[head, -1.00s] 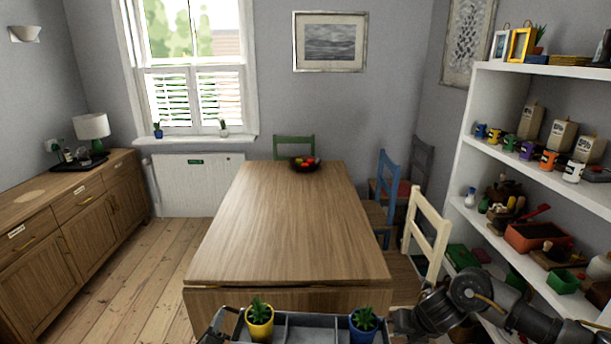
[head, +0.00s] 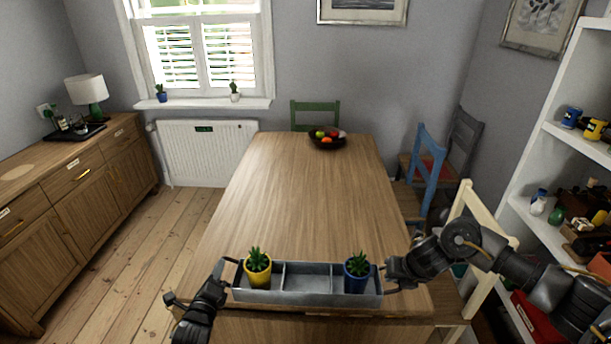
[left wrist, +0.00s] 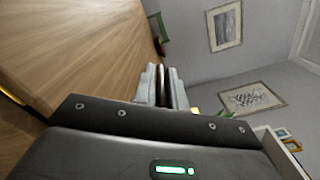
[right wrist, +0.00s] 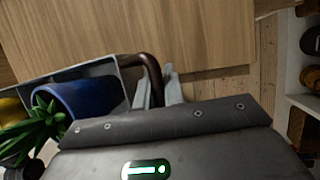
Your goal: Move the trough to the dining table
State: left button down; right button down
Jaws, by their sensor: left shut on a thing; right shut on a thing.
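The grey metal trough (head: 307,282) has several compartments. A yellow pot with a plant (head: 257,268) stands in its left compartment and a blue pot with a plant (head: 357,274) in its right one. The trough is level at the near end of the wooden dining table (head: 305,190); I cannot tell whether it touches the top. My left gripper (head: 226,284) is shut on the trough's left handle. My right gripper (head: 392,275) is shut on the right handle, a dark curved bar (right wrist: 152,72) in the right wrist view.
A fruit bowl (head: 327,141) sits at the table's far end. A cream chair (head: 484,240) and a blue chair (head: 428,165) stand along the right side. A white shelf (head: 560,150) is at the right, a sideboard (head: 85,180) at the left. The table's middle is clear.

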aim_at(307, 213)
jog(key=i, duration=1.45)
